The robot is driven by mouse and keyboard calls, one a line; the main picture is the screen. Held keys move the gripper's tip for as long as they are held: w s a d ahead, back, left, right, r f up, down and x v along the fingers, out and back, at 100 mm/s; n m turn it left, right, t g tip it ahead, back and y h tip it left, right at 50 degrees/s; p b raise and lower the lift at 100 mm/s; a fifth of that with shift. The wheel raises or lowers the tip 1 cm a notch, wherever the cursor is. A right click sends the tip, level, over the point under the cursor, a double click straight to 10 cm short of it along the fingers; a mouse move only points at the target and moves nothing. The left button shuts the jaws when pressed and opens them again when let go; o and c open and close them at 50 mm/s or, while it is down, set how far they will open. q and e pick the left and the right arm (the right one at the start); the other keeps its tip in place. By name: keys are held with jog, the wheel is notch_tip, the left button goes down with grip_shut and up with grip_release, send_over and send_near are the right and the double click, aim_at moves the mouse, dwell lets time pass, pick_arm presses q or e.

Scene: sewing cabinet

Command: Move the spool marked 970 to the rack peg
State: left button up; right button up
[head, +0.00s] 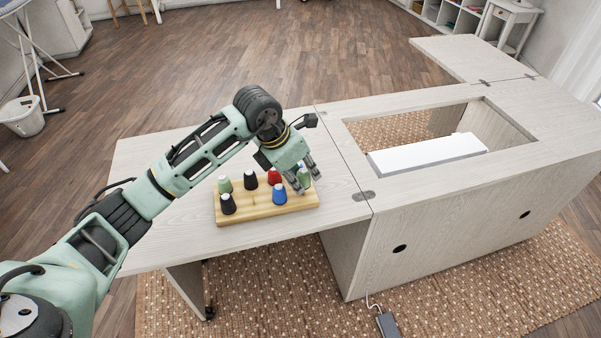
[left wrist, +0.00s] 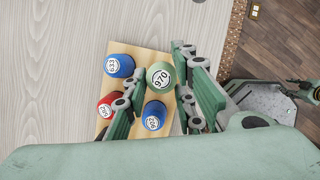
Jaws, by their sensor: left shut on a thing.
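The spool marked 970 (left wrist: 160,76) is pale green with a white label on top. It stands between the fingers of my left gripper (left wrist: 169,89), which is shut on it. In the head view the gripper (head: 303,184) is at the right end of the wooden rack (head: 265,214), and its fingers partly hide the green spool (head: 303,173). I cannot tell whether the spool is seated on the rack or slightly raised. I cannot make out a bare peg.
Close by on the rack are a blue spool (head: 279,194) and a red spool (head: 273,176). Black spools (head: 228,204) and another green spool (head: 224,185) stand further left. The cabinet opening with a white platform (head: 425,153) lies to the right.

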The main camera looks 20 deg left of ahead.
pick_arm(q)
jog(key=shift+f+b, duration=0.8)
jog(key=shift+f, duration=0.25)
jog(key=o, duration=0.9)
jog(key=shift+o, duration=0.2)
jog(key=v, duration=1.2)
